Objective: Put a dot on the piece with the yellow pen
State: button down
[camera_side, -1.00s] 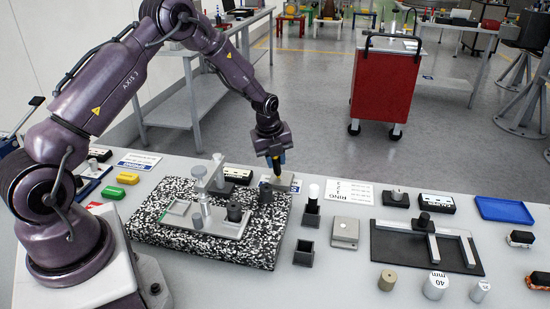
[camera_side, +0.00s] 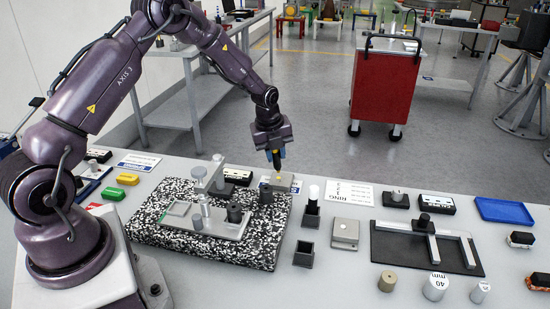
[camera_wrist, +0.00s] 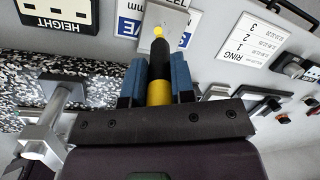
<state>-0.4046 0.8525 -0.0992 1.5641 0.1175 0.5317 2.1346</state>
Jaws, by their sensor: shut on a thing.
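My gripper (camera_side: 275,153) is shut on the yellow pen (camera_wrist: 160,62), which has a black body and a yellow band. It points down over a small grey plate (camera_side: 290,184), which I take to be the piece, behind the speckled block. In the wrist view the blue fingers flank the pen, and a yellow spot at its end lies against the grey plate (camera_wrist: 178,18). A small yellow spot also shows below the pen in the side view. I cannot tell whether it is the pen's tip or a mark, or whether they touch.
A black-and-white speckled block (camera_side: 150,226) carries a metal fixture and stand (camera_side: 216,178) left of my gripper. Small dark holders (camera_side: 304,254) and a white-topped post (camera_side: 313,193) stand to the right. A ring card (camera_side: 348,194) lies beyond them.

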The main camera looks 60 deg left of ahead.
jog(key=shift+r, duration=2.35)
